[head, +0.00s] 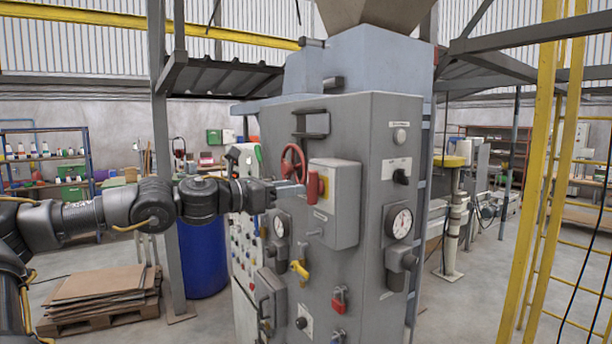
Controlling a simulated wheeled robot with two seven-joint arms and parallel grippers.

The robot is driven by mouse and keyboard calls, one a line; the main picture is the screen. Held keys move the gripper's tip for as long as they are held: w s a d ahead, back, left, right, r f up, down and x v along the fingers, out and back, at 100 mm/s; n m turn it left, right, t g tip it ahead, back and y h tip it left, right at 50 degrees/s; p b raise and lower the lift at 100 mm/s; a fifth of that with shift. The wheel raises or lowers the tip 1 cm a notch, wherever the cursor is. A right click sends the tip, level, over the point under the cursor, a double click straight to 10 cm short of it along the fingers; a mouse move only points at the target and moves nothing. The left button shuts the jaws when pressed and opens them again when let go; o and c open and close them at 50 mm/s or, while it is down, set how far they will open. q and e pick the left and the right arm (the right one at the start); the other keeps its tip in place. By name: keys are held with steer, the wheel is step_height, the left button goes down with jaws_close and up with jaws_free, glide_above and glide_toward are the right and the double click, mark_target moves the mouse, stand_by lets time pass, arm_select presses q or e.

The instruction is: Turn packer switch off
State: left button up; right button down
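A light grey switch box (341,203) sticks out from the front of the large grey machine cabinet (360,130). A red lever handle (313,187) is on the left side of this box. Which control is the packer switch cannot be read from labels here. My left gripper (298,190) reaches in from the left, with its pale fingers level with the red handle and right beside it. Whether the fingers touch or enclose the handle cannot be told, nor whether they are open. My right gripper is out of view.
A red handwheel (293,163) is just above my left gripper. Around it are a black handle (311,122), a yellow valve lever (299,270), a red padlock-like part (340,299) and gauges (399,223). A blue drum (203,258) stands behind my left arm. A yellow ladder frame (542,170) stands right.

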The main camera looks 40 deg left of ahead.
mark_target(308, 185)
arm_select(q)
steer(key=shift+p+x, duration=0.75)
steer(key=shift+x, duration=0.35)
steer(key=shift+p+x, duration=0.55)
steer(key=shift+x, duration=0.8)
steer(key=shift+c, duration=0.4)
steer(key=c, duration=0.5)
steer(key=shift+c, duration=0.2)
